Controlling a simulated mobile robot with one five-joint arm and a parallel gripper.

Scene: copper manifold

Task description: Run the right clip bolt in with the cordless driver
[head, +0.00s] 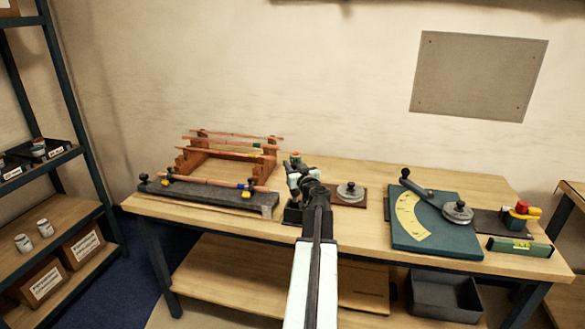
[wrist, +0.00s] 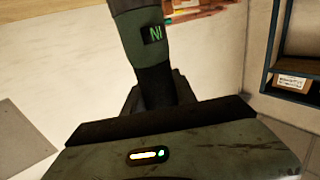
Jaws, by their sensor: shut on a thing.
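The cordless driver, dark green, fills much of the wrist view (wrist: 138,45). Its handle bears a small green "IN" display, seen inverted, and its broad base has lit orange and green lights. My gripper (head: 308,184) is shut on the driver, over the bench's middle in the head view; my arm hides most of the grip. A long grey clamp bar (head: 210,197) at the bench's left carries a copper pipe (head: 215,182). A right clip (head: 248,189), with yellow and blue parts, sits near the pipe's right end, left of my gripper. Its bolt is too small to make out.
A wooden rack (head: 190,160) with several copper pipes stands behind the bar. Right of my gripper are a round metal piece on a brown base (head: 350,192) and a teal bending board (head: 435,235). A spirit level (head: 519,247) lies at the bench's right. Shelves (head: 60,215) stand left.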

